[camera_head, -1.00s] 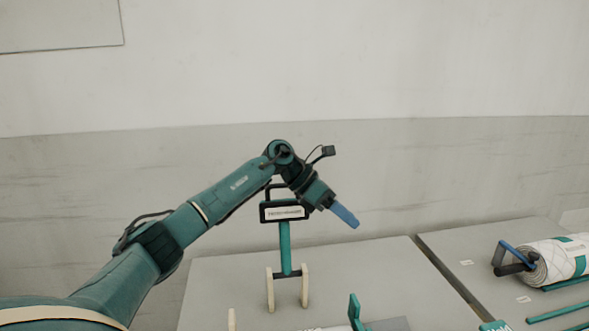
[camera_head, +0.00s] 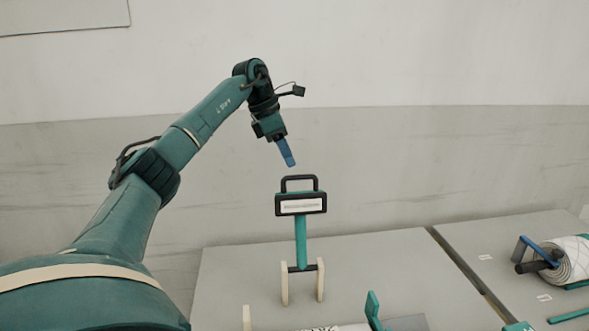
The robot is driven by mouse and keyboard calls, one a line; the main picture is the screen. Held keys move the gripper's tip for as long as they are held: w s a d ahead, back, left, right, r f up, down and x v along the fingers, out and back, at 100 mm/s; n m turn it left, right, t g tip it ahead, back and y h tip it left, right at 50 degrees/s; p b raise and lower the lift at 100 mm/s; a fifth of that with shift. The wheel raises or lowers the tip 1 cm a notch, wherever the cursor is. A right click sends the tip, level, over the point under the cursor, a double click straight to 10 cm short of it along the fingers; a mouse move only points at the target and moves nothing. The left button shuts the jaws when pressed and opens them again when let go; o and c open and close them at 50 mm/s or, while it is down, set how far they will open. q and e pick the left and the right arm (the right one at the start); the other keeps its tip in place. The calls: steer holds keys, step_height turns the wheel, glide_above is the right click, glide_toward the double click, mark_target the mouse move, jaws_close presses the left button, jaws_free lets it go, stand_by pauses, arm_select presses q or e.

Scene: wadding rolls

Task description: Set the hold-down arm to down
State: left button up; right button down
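The hold-down arm (camera_head: 300,240) is a green bar standing upright, its foot between two cream posts (camera_head: 320,280) on the grey table. At its top are a black-framed label plate (camera_head: 301,204) and a black loop handle (camera_head: 300,178). My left gripper (camera_head: 291,164) has blue fingers pointing down, above and slightly left of the handle, apart from it in the picture. The fingers overlap from this side, so I cannot tell whether they are open or shut. I see nothing held in them. My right gripper is not in view.
A white and green wadding roll (camera_head: 568,258) with a black core end and blue bracket lies on the right-hand table. A green upright piece (camera_head: 373,308) stands at the front. A dark gap separates the tables. The wall is behind.

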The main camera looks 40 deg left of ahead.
arm_select(q)
steer(key=x, duration=0.5)
steer(key=shift+r, duration=0.1)
jaws_close()
stand_by(0.5)
